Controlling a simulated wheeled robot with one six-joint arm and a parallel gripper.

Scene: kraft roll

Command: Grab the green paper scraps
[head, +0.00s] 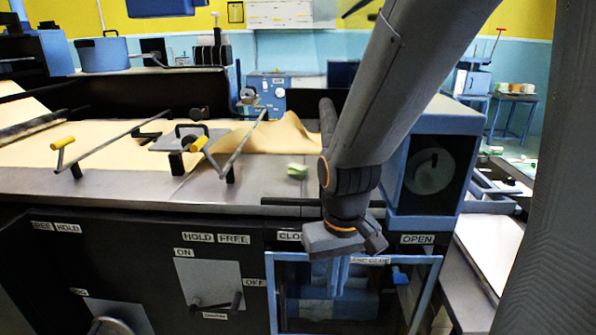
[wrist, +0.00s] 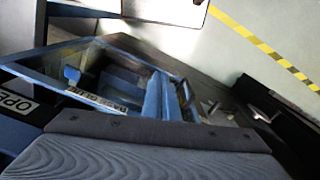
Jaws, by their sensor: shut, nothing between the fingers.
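A small pale green scrap bundle (head: 297,170) lies on the grey metal top of the machine, left of my arm. My gripper (head: 338,290) points down in front of the machine's blue-framed opening, below and to the right of the scraps. Its blue fingers are shut and hold nothing. In the wrist view the fingers (wrist: 158,97) stand over the same blue frame. The green scraps do not show in the wrist view.
Brown kraft paper (head: 275,135) lies across the machine bed, crossed by metal bars with yellow grips (head: 63,143). A blue box with a round dial (head: 429,171) stands right of my arm. The metal top around the scraps is mostly clear.

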